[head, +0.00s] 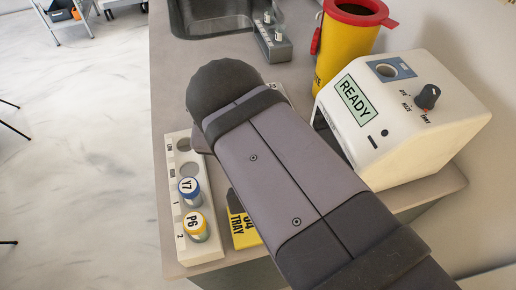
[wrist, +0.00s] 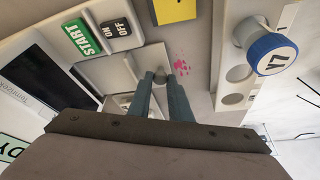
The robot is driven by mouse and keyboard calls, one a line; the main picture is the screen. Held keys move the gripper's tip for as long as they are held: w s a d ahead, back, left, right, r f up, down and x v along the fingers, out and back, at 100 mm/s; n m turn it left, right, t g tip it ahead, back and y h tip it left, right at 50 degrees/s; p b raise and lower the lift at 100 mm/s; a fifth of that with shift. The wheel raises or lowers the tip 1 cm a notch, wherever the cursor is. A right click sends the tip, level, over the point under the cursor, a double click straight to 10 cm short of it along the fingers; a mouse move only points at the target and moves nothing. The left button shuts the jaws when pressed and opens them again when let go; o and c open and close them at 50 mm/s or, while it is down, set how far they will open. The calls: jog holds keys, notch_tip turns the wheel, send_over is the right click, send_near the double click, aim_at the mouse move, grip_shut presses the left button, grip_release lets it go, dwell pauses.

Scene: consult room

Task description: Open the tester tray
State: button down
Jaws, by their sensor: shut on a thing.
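The tester is a white machine (head: 420,120) with a lit READY display (head: 354,97) and a dark dial (head: 427,96). Its lower front is hidden behind my arm in the head view. In the wrist view, my gripper (wrist: 160,77) is shut on a small grey knob at a pale flat part, which seems to be the tester tray (wrist: 150,57). This part sits beside the START key (wrist: 83,37) and the OFF/ON switch (wrist: 116,29). I cannot tell how far the tray stands out.
A white rack (head: 176,243) holds a blue-capped vial (head: 189,188) and a yellow-capped vial (head: 195,223), close beside my gripper. A yellow TRAY card (head: 243,232) lies near it. A yellow sharps bin (head: 345,50) stands behind the tester. Pink spots mark the bench (wrist: 201,80).

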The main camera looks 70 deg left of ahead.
jog(key=shift+r, duration=0.1)
jog(key=c, duration=1.9)
grip_release()
jog(key=shift+p+v, duration=0.3)
jog(key=shift+v, duration=3.3)
